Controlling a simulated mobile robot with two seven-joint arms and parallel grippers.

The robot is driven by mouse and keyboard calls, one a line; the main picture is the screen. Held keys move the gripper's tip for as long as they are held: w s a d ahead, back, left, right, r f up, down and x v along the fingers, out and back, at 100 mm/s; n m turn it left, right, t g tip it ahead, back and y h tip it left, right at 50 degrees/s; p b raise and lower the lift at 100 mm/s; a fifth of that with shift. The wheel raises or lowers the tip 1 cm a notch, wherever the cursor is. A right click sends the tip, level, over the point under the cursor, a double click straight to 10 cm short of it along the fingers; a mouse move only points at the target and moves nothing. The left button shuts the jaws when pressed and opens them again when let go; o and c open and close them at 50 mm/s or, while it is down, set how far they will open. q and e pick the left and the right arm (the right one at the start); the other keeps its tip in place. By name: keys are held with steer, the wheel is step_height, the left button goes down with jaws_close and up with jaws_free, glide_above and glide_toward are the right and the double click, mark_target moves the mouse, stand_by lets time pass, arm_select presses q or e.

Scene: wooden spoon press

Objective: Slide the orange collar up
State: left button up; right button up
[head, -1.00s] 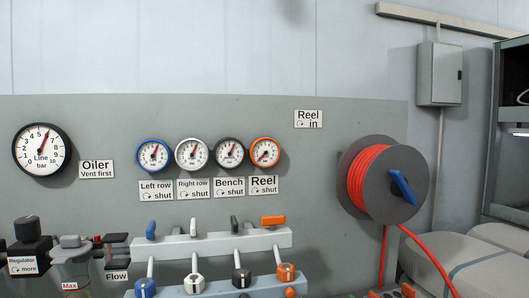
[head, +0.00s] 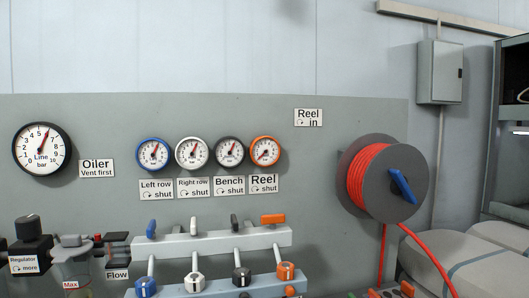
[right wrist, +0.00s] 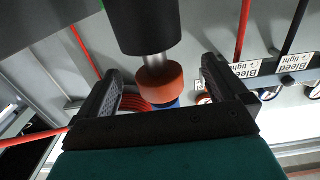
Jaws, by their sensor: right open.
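In the right wrist view, an orange collar (right wrist: 160,83) sits around a short metal shaft below a wide black cylinder (right wrist: 146,22). A blue part (right wrist: 163,105) shows just past the collar. My right gripper (right wrist: 160,72) is open, with one black finger to each side of the collar. I see a gap on both sides, and neither finger appears to touch it. How deep the collar lies between the fingers is hard to tell. Neither gripper shows in the head view, and my left gripper is not in view. I cannot pick out this same collar in the head view.
A grey panel carries gauges, a valve row with an orange hex knob (head: 286,271) and an orange lever (head: 272,219), and a hose reel (head: 383,180). A regulator (head: 30,240) stands at left. Red hoses and "Bleed tight" labels (right wrist: 297,62) lie beyond my right gripper.

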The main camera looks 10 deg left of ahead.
arm_select(q)
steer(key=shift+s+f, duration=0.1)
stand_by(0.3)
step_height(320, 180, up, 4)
steer(key=p, duration=0.4)
arm_select(e)
steer(key=v, duration=0.9)
arm_select(q)
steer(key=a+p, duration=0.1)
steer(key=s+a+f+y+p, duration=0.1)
steer(key=p, duration=0.1)
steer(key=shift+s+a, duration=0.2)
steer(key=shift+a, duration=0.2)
arm_select(e)
steer(key=s+f+g+h, duration=0.2)
steer(key=s+f, duration=0.3)
steer(key=s, duration=0.4)
steer(key=s+f+m+g+h, duration=0.1)
steer(key=s+f+g, duration=0.3)
steer(key=s, duration=0.5)
steer(key=shift+s+f+h, duration=0.2)
steer(key=shift+f+h, duration=0.4)
steer(key=shift+f, duration=0.05)
steer(key=shift+a, duration=0.1)
steer(key=shift+c, duration=0.2)
